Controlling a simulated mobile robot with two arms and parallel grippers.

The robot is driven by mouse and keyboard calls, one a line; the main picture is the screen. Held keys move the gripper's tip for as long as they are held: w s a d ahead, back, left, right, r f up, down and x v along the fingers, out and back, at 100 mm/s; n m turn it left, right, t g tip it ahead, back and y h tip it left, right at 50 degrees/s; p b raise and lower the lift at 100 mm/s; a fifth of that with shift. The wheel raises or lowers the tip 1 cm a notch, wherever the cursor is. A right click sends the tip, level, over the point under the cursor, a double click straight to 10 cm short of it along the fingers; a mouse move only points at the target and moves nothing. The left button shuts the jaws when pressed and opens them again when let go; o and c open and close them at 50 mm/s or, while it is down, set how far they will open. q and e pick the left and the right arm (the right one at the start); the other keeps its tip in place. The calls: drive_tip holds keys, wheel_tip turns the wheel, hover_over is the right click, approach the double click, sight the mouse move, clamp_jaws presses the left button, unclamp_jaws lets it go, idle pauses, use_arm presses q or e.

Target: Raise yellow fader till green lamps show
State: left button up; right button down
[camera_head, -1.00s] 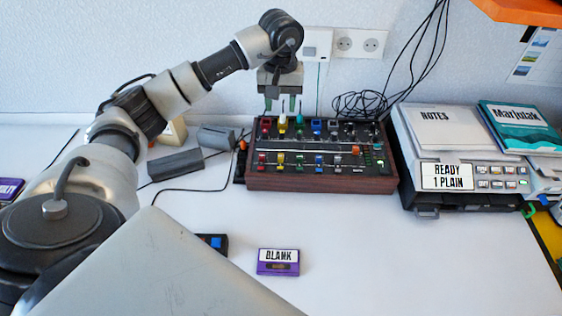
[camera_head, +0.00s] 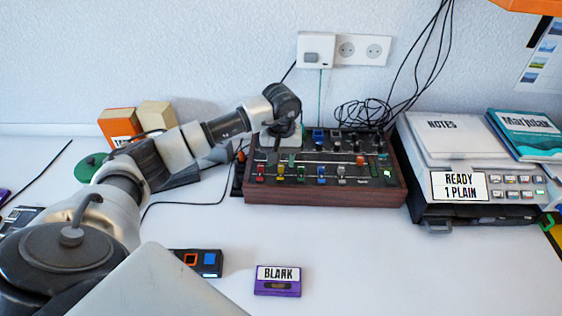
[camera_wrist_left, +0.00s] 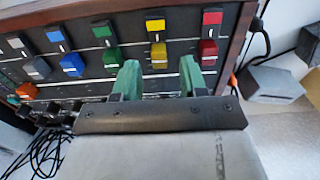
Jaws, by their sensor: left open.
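The mixer panel (camera_head: 330,195) has a wooden case and rows of coloured fader caps. In the left wrist view, a yellow cap (camera_wrist_left: 159,55) of the far row lies between the two green fingers of my left gripper (camera_wrist_left: 160,64), which is open; I cannot tell if they touch it. Another yellow cap (camera_wrist_left: 155,24) is in the near row, also seen in the head view (camera_head: 279,172). In the head view my left gripper (camera_head: 282,158) is low over the panel's left part and hides some far caps. A small green light (camera_head: 387,173) shows at the panel's right end. My right gripper is out of view.
Red (camera_wrist_left: 208,52) and green (camera_wrist_left: 112,58) caps stand close on either side of the fingers. A device reading READY 1 PLAIN (camera_head: 476,190) stands right of the panel. Black cables (camera_head: 370,113) lie behind. A purple BLANK cassette (camera_head: 278,281) lies in front on open table.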

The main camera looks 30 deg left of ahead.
use_arm(q)
drive_tip(key=shift+f, duration=0.85)
drive_tip(key=shift+c, duration=0.4)
clamp_jaws()
drive_tip(key=shift+w, duration=0.1)
